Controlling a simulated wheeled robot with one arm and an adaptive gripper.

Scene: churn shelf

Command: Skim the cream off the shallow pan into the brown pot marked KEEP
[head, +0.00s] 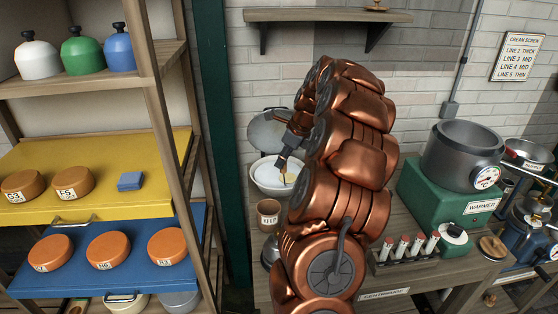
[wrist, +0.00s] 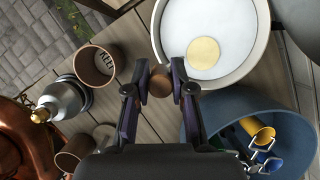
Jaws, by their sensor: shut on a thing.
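The shallow pan (head: 262,190) stands on the bench, full of white liquid; its rim (wrist: 262,25) also shows in the wrist view. A pale yellow disc (wrist: 204,53) lies over the white surface; I cannot tell whether it is cream or a tool's head. The brown pot marked KEEP (head: 268,213) stands in front of the pan; in the wrist view (wrist: 97,62) it is left of my gripper, apart from it. My gripper (wrist: 161,75) is shut on a round brown handle end (wrist: 160,83), beside the pan's near rim. The handle's lower part is hidden.
A blue bowl (wrist: 230,92) with several coloured-handled things stands right of my gripper. A metal bottle (wrist: 62,98) and another brown pot (wrist: 76,152) stand left. The green warmer (head: 440,200) is right of my arm, behind a rack of vials (head: 405,255).

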